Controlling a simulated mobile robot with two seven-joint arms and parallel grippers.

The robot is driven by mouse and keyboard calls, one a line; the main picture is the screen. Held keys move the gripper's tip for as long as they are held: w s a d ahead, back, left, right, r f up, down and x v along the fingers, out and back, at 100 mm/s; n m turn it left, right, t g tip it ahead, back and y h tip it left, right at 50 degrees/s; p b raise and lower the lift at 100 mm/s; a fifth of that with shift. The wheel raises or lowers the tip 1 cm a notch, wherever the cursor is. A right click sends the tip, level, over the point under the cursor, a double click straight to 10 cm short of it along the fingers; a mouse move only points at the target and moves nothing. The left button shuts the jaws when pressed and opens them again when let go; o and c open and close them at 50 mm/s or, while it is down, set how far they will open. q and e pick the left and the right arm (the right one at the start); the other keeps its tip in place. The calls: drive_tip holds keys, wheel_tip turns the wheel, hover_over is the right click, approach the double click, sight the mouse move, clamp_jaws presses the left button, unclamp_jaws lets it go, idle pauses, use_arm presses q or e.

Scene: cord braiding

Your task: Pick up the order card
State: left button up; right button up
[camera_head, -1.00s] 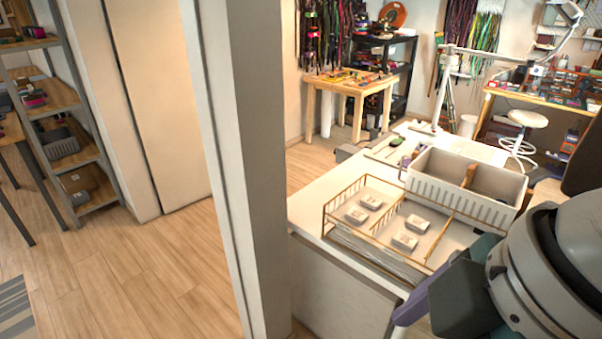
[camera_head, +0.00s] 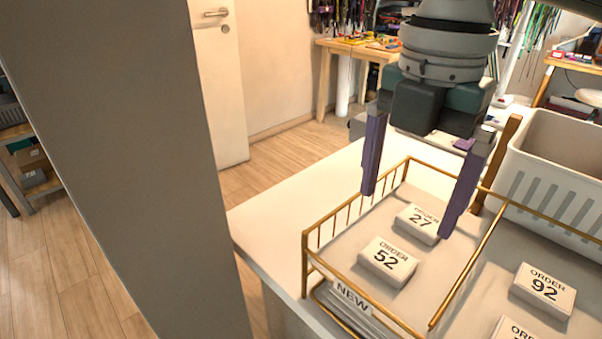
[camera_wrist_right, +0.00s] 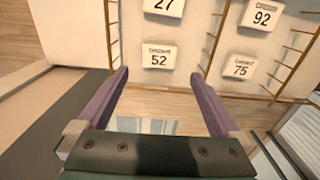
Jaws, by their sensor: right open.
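Several white order cards lie in a tray with a gold wire rail (camera_head: 305,265). Card 27 (camera_head: 416,228) and card 52 (camera_head: 388,262) are in its left section; card 92 (camera_head: 543,292) and a partly cut-off card (camera_head: 514,331) are in the right one. My right gripper (camera_head: 408,213) is open and empty, its purple fingers pointing down above the left section, near card 27. In the right wrist view, card 52 (camera_wrist_right: 158,57) shows just beyond and between the open fingertips (camera_wrist_right: 161,73), and card 75 (camera_wrist_right: 240,68) is to the right. My left gripper is out of view.
A gold divider (camera_head: 468,268) splits the tray. A white slatted bin (camera_head: 550,175) stands behind right. A grey pillar (camera_head: 130,170) rises at left. The white tabletop (camera_head: 285,215) is bare left of the tray.

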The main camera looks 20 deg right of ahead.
sight(389, 256)
drive_tip(key=f, duration=0.2)
drive_tip(key=shift+s+a+f, duration=0.2)
drive_tip(key=shift+s+f, duration=0.15)
drive_tip(key=shift+f, duration=0.05)
drive_tip(key=f, duration=0.2)
drive_tip(key=f+b, duration=0.1)
drive_tip(key=f, duration=0.2)
drive_tip(key=shift+w+d+f, duration=0.15)
drive_tip(key=shift+w+f, duration=0.15)
drive_tip(key=shift+f, duration=0.05)
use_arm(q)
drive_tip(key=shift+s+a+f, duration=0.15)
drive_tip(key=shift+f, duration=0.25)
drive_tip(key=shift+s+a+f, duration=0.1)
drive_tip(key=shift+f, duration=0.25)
use_arm(e)
drive_tip(key=shift+c, duration=0.2)
drive_tip(key=c, duration=1.2)
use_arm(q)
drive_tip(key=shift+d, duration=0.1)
use_arm(e)
drive_tip(key=shift+r, duration=0.15)
